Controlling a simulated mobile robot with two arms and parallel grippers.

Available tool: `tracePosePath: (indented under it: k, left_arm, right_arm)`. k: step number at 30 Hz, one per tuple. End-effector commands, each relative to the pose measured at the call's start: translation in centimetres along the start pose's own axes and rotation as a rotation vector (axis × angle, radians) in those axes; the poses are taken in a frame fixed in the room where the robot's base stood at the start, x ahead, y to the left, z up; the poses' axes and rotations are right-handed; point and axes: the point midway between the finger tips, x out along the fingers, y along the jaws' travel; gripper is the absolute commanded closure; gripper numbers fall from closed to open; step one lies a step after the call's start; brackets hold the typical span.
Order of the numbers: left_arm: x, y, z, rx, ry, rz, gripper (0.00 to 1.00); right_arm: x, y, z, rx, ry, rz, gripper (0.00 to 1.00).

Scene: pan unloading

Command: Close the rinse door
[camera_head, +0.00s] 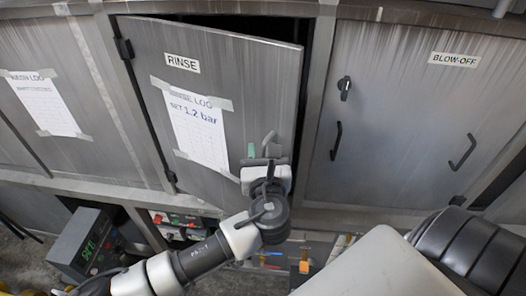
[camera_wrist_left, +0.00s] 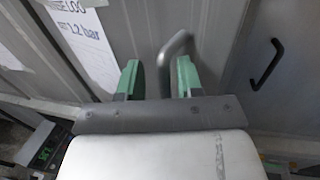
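The rinse door (camera_head: 245,90) is a grey metal panel labelled RINSE, hinged at its left. It stands slightly ajar, with a dark gap along its top and right edges. Its handle (camera_head: 269,138) is near the lower right corner and also shows in the left wrist view (camera_wrist_left: 178,45). My left gripper (camera_head: 261,153) is at the handle, in front of the door. In the left wrist view its green fingers (camera_wrist_left: 158,78) are apart, with the bent handle between or just beyond them; contact cannot be told. My right gripper is not in view.
A paper log (camera_head: 198,122) is taped on the rinse door. A box with a green display (camera_head: 88,240) and small coloured items (camera_head: 180,222) sit below.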

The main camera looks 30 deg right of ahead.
Motion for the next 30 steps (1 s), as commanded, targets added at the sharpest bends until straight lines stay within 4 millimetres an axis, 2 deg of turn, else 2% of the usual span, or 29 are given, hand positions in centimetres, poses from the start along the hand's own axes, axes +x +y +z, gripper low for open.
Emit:
tracePosePath:
  k: [5,8,21,25,30]
  left_arm:
    - [-0.2,-0.1,-0.1,-0.001,0.001,-0.002,0.64]
    - [-1.1,-0.1,-0.3,-0.003,0.001,-0.004,0.64]
    - [-8.9,0.0,-0.3,-0.004,0.001,-0.003,0.64]
    - [-10.3,0.1,-0.2,-0.002,0.000,-0.001,0.64]
    - [-10.8,0.1,-0.1,-0.001,0.001,0.000,0.64]
  right_arm:
    - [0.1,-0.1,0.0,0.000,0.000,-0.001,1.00]
    - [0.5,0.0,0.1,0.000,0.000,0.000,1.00]
    - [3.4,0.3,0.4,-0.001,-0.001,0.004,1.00]
    - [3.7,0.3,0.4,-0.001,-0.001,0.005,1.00]
    - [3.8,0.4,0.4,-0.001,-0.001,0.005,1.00]
